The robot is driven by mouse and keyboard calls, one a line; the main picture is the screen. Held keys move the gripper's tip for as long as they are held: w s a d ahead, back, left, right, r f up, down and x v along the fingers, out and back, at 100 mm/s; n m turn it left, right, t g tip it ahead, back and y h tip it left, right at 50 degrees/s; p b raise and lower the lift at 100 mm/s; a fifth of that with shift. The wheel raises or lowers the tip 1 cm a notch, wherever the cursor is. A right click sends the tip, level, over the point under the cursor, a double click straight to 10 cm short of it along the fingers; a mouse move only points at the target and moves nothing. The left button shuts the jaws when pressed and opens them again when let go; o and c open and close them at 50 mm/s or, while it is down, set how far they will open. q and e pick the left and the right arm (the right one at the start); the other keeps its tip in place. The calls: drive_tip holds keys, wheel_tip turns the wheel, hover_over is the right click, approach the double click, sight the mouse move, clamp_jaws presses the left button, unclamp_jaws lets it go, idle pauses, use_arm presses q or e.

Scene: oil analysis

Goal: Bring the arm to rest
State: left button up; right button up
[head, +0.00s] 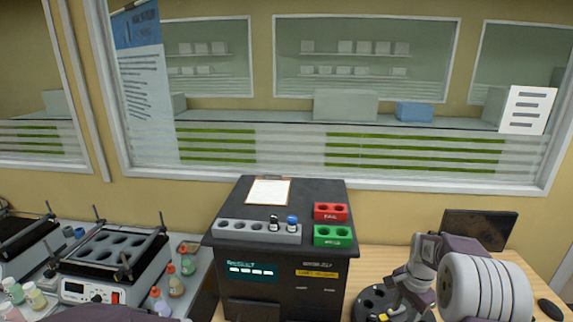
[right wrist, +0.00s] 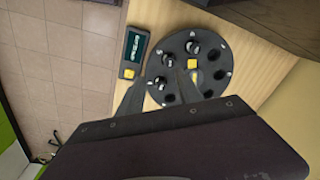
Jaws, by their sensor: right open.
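My right arm (head: 485,285) reaches in from the lower right of the head view, over the wooden desk. My right gripper (right wrist: 161,78) is open in the right wrist view, with nothing seen between its fingers. Its fingers are over or beside a round black carousel (right wrist: 212,52) with holes, a yellow centre piece and several dark-capped vials. Whether the fingers touch the carousel cannot be told. The carousel also shows in the head view (head: 363,301), partly hidden by my arm. My left gripper is not in view.
A small display device (right wrist: 134,56) lies beside the carousel. A black analyser (head: 280,265) carries a grey rack (head: 255,236) with two vials, a red rack (head: 331,212), a green rack (head: 333,235) and a clipboard (head: 269,192). A monitor (head: 480,228) stands behind my right arm. A shaker (head: 95,290) and bottles stand left.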

drive_tip(key=s+a+r+n, duration=0.4)
drive_tip(key=s+a, duration=0.4)
drive_tip(key=a, duration=0.3)
drive_tip(key=s+a+f+n, duration=0.3)
drive_tip(key=s+f+n, duration=0.1)
drive_tip(key=s+n, duration=0.5)
drive_tip(key=shift+s+a+f+y, duration=0.2)
drive_tip(key=shift+s+y, duration=0.1)
drive_tip(key=shift+s, duration=0.9)
